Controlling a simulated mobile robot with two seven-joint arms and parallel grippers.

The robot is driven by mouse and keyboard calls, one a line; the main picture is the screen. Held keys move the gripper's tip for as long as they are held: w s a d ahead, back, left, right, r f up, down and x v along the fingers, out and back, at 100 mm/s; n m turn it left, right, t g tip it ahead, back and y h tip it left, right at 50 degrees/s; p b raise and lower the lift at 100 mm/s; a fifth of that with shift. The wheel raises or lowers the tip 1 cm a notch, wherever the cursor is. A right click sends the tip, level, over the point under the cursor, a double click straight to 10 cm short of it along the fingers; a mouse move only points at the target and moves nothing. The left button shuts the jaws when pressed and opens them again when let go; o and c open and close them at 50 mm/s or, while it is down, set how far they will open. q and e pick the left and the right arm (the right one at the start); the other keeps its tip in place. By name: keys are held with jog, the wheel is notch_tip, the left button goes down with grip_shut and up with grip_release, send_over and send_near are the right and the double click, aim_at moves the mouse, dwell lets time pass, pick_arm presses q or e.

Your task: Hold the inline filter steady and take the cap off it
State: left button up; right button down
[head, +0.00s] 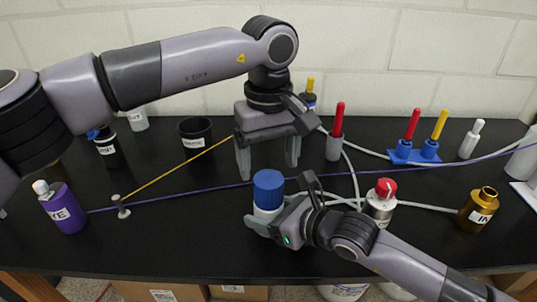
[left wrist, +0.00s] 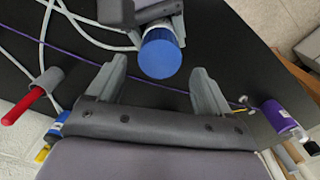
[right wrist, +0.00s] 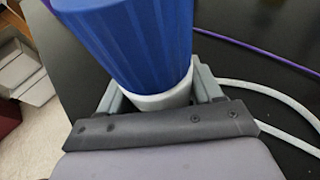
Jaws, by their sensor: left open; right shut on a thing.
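The inline filter (head: 264,213) is a white body standing upright near the front of the black table, with a ribbed blue cap (head: 268,188) on top. My right gripper (head: 262,228) is shut on the white body just below the cap; the right wrist view shows the white body (right wrist: 160,98) between its fingers. My left gripper (head: 268,165) is open and empty, its fingers pointing down above and behind the cap. In the left wrist view the blue cap (left wrist: 160,56) lies beyond the open fingertips, apart from them.
A purple bottle (head: 64,208) stands at the left, and a red-knobbed valve (head: 381,200) and a gold bottle (head: 478,206) at the right. A purple cord (head: 190,198) crosses behind the filter. Grey tubes (head: 350,165) run to its right.

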aim_at(269, 179)
pick_arm(q)
jog(key=shift+f, duration=3.6)
jog(key=c, duration=1.1)
jog(key=shift+o, duration=0.2)
jog(key=n, duration=0.6)
jog(key=shift+n, duration=0.3)
jog(key=n, duration=0.6)
jog(key=shift+n, duration=0.4)
jog(key=o, duration=1.2)
jog(key=shift+c, duration=0.2)
jog(key=shift+r, duration=0.15)
